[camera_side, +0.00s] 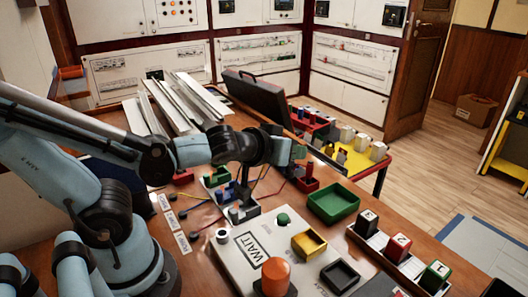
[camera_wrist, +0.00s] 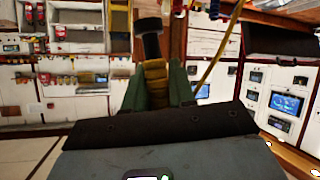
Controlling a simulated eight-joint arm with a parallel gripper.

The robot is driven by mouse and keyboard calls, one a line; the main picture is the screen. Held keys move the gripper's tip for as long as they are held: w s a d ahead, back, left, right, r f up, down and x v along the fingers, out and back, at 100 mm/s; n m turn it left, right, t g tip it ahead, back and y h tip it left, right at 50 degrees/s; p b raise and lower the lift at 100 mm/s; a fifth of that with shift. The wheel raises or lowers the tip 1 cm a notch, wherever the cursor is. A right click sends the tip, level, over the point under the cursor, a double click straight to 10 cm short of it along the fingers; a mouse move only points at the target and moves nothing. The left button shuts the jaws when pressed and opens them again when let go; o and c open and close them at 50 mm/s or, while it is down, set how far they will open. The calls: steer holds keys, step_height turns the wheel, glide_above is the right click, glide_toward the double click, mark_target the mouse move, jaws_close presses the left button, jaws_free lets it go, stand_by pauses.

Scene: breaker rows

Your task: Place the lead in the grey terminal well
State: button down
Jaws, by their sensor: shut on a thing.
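My gripper (camera_side: 298,152) is above the table, behind the row of terminal blocks. In the wrist view its green fingers (camera_wrist: 158,88) are shut on the lead (camera_wrist: 154,72), which shows as a yellow ribbed body with a black end. A thin yellow wire (camera_wrist: 222,52) curves at the right of the fingers. In the side view the held lead is too small to make out clearly. A grey terminal block (camera_side: 243,213) stands nearest the front of the row, with a blue one (camera_side: 222,192) and a green one (camera_side: 214,178) behind it. The inside of the grey well cannot be made out.
A red post block (camera_side: 308,182) and a green tray (camera_side: 334,202) stand to the right. A yellow tray (camera_side: 309,243) and a black tray (camera_side: 340,276) are nearby. Loose wires cross the table around the terminals.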

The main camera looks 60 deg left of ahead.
steer(key=s+a+f+n+g+y, duration=0.2)
steer(key=s+a+n+g+y, duration=0.55)
steer(key=n+g+y, duration=0.35)
steer(key=shift+n+g+h, duration=0.4)
steer(key=shift+n+h, duration=0.3)
steer(key=shift+n, duration=0.1)
steer(key=shift+w+a+f, duration=0.1)
steer(key=shift+f, duration=3.95)
steer(key=c, duration=0.9)
jaws_free()
steer(key=shift+c, duration=0.2)
